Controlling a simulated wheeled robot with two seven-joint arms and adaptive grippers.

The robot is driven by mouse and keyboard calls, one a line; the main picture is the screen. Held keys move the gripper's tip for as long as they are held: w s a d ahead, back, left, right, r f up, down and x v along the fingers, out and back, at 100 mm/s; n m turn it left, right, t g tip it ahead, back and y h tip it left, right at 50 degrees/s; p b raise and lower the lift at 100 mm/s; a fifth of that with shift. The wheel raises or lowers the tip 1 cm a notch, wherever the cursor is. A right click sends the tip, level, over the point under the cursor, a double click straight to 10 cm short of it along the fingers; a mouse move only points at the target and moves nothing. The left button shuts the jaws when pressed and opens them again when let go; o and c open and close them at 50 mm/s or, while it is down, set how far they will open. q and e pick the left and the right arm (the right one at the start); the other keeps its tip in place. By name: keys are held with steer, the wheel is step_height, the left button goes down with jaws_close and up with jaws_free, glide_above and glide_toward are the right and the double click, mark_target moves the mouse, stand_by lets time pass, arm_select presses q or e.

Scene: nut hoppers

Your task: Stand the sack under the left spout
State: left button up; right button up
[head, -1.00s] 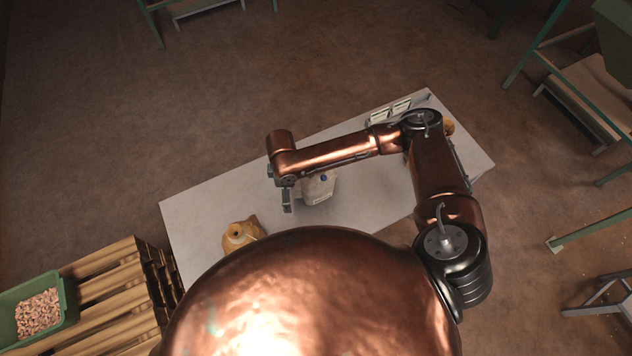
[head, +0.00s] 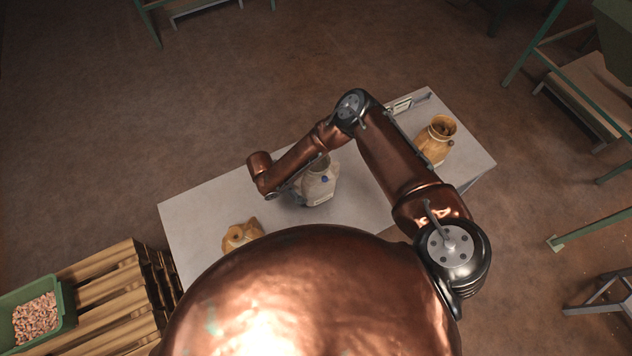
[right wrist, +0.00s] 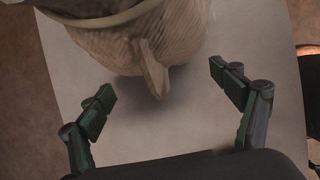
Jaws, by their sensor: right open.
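A pale grey sack with a blue mark and a white label (head: 320,186) stands upright on the table. In the right wrist view a woven sack (right wrist: 120,40), apparently the same one, fills the top, and a corner of it points down between my fingers. My right gripper (right wrist: 172,85) is open and empty, with the sack just beyond its fingertips. In the head view the right gripper (head: 294,197) is dark and partly hidden, close to the sack's left side. My left gripper is not in view. No spout can be made out clearly.
The light table (head: 190,215) also holds a tan sack (head: 242,236) at front left and an open yellow-brown sack (head: 438,138) at right. A pallet (head: 110,300) with a green crate of nuts (head: 65,318) stands at lower left. A green-legged hopper stand (head: 575,85) is at right.

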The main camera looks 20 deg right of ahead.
steer(key=shift+x, duration=0.85)
steer(key=shift+c, duration=0.3)
jaws_close()
stand_by(0.6)
